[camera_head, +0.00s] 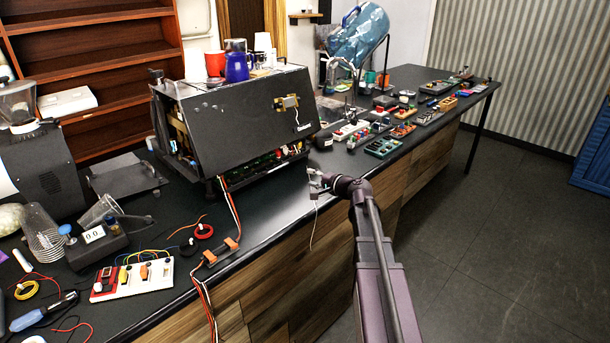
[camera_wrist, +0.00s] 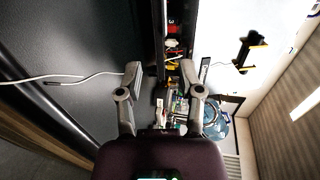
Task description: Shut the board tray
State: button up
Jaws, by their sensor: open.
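The brewer (camera_head: 240,120) is a large black box on the counter. Along its bottom front, the board tray (camera_head: 262,161) shows as a low strip with green boards and coloured wiring, in the gap below the front panel. The wrist view shows a dark edge and red and yellow parts of the tray (camera_wrist: 172,45) beyond the fingers. My gripper (camera_head: 316,180) is near the brewer's right front corner, above the counter edge. In the wrist view its fingers (camera_wrist: 161,85) are apart with nothing held between them. How far the tray stands out is unclear.
An orange-ended cable bundle (camera_head: 222,250) hangs over the counter edge left of my gripper. A white cable (camera_wrist: 75,78) hangs near it. Circuit boards (camera_head: 385,146) and a blue bottle (camera_head: 358,38) stand to the right. The floor in front is clear.

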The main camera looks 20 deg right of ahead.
jog(key=shift+t+y, duration=0.5)
jog(key=shift+t, duration=0.4)
jog(key=w+d+f+b, duration=0.1)
jog(key=d+b, duration=0.1)
jog(key=d, duration=0.1)
jog(key=w+d+f+b, duration=0.2)
jog(key=d+b, duration=0.1)
jog(key=w+d+f+b, duration=0.1)
jog(key=w+d+b, duration=0.1)
jog(key=d+b, duration=0.1)
jog(key=shift+d+f, duration=0.35)
jog(key=shift+f, duration=0.05)
jog(key=shift+w+d+f+b, duration=0.1)
jog(key=shift+w+d+b, duration=0.15)
jog(key=shift+d+b, duration=0.4)
